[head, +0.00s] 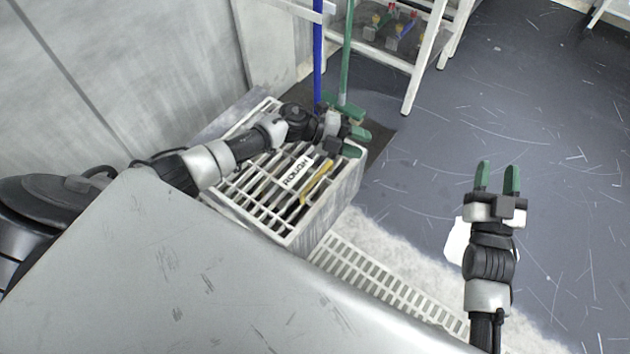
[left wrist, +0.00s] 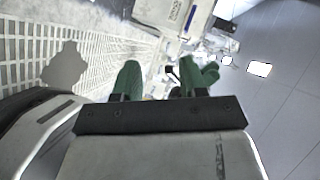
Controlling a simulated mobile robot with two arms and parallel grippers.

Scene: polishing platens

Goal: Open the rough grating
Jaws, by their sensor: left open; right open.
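The rough grating (head: 255,187) is a pale slatted lid lying flat on top of a box. It has a white label (head: 297,172) reading ROUGH upside down and a yellow handle (head: 317,183) near its right side. My left arm reaches across the grating and hides part of it. My left gripper (head: 357,142) is open and empty above the box's far right corner, apart from the yellow handle. Its green fingers also show in the left wrist view (left wrist: 163,80). My right gripper (head: 497,178) is open and empty over the floor at right.
A slotted floor grate (head: 385,287) runs along the front of the box. A blue pole (head: 317,50) and a green pole (head: 346,55) stand behind it, near a white rack (head: 424,60). A grey surface (head: 150,270) fills the lower left. The dark floor (head: 560,120) at right is mostly clear.

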